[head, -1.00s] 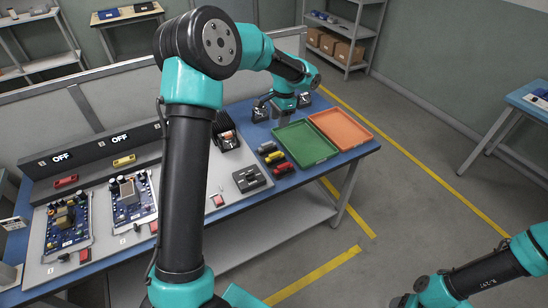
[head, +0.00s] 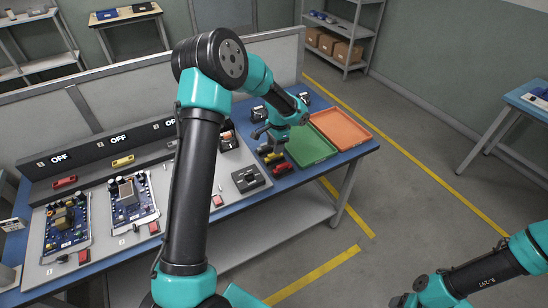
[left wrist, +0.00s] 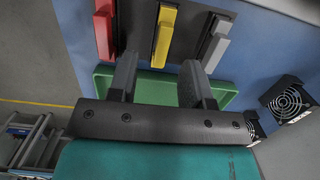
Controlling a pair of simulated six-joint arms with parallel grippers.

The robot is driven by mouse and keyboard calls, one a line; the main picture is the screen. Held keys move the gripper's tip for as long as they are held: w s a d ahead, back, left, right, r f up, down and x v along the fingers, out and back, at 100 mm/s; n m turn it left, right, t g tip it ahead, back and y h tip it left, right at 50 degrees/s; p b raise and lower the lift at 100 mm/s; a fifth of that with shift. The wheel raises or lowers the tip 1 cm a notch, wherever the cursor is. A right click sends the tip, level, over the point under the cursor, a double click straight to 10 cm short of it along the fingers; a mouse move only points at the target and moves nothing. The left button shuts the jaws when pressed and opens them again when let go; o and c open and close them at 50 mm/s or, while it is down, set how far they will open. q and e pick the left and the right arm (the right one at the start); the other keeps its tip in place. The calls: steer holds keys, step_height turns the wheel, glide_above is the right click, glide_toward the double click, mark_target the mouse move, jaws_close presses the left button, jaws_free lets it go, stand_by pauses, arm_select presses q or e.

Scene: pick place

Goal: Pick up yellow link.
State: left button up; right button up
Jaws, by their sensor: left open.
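My right gripper is out of frame.
The green tray's edge (left wrist: 155,88) shows beneath the fingers. An orange tray (head: 342,128) stands beyond the green one. A grey block fixture (head: 247,180) is left of the links. Another yellow piece (head: 123,160) sits on the dark panel.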

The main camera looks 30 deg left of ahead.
mark_target(274, 157)
arm_select(q)
steer(key=shift+f, duration=0.1)
steer(key=shift+a+f, duration=0.15)
steer(key=shift+f, duration=1.15)
steer(key=shift+a+f, duration=0.1)
steer(key=shift+f, duration=1.15)
jaws_close()
